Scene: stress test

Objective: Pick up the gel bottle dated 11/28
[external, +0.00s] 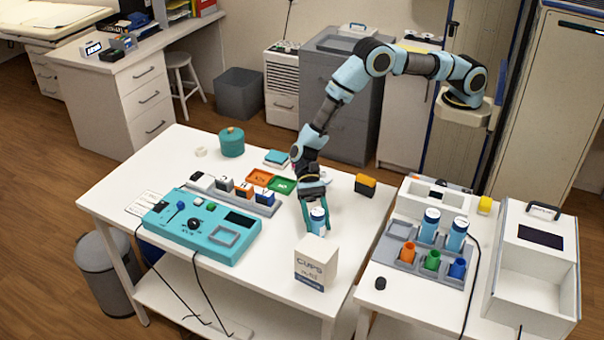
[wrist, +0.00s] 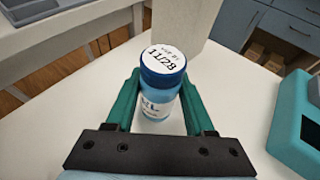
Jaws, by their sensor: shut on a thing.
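The gel bottle (wrist: 160,95) has a dark blue cap with a white label reading 11/28 and a light blue body. It stands upright between the green fingers of my gripper (wrist: 158,108) in the wrist view. In the external view the bottle (external: 318,220) is at the right part of the white table, just behind the cups box. My gripper (external: 314,205) points down and is shut on the bottle. Whether the bottle's base touches the table cannot be told.
A white cups box (external: 315,262) stands close in front of the bottle. A teal device (external: 202,226) and a grey rack with small blocks lie to the left. An orange-and-black block (external: 365,185) is behind right.

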